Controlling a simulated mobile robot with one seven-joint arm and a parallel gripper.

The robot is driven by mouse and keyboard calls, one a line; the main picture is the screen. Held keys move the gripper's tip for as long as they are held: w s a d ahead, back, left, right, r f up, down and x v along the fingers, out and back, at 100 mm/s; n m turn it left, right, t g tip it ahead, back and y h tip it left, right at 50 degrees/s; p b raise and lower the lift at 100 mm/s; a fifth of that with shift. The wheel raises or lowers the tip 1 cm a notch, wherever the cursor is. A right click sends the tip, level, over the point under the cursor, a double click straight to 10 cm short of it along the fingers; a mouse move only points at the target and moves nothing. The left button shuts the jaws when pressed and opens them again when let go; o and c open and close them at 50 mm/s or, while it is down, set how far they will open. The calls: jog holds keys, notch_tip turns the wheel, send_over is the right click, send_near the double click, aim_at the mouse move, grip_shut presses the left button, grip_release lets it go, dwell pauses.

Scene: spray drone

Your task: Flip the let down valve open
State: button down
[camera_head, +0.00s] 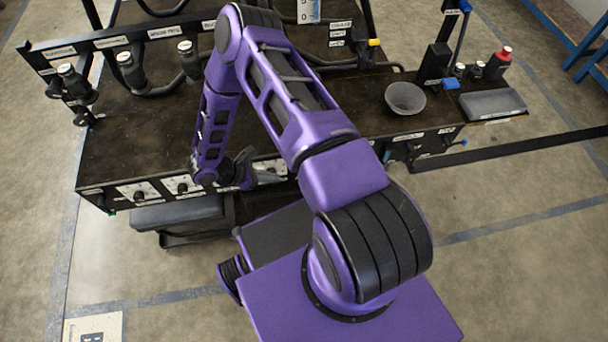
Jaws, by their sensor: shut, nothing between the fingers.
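My gripper (245,166) is at the front edge of the dark bench, at the end of my purple arm. Its dark fingers are small in the picture and look shut, holding nothing. A front panel (136,192) with dark round knobs runs along this edge, left of my gripper. A pale labelled plate (270,170) shows just right of my gripper. The labels are too small to read, so I cannot tell which fitting is the let down valve or how its handle stands. My wrist hides part of the panel. I cannot tell whether my gripper touches anything.
Several capped fittings hang on the rack (95,42) at the back left. A grey bowl (405,98), a red-capped bottle (498,62) and a dark pad (492,104) sit at the right. A dark box (178,212) juts out below the panel. The left bench top is clear.

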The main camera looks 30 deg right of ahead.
jog(key=d+f, duration=0.6)
jog(key=d, duration=0.4)
jog(key=shift+s, duration=0.45)
jog(key=shift+d+f, duration=0.1)
jog(key=shift+f, duration=0.15)
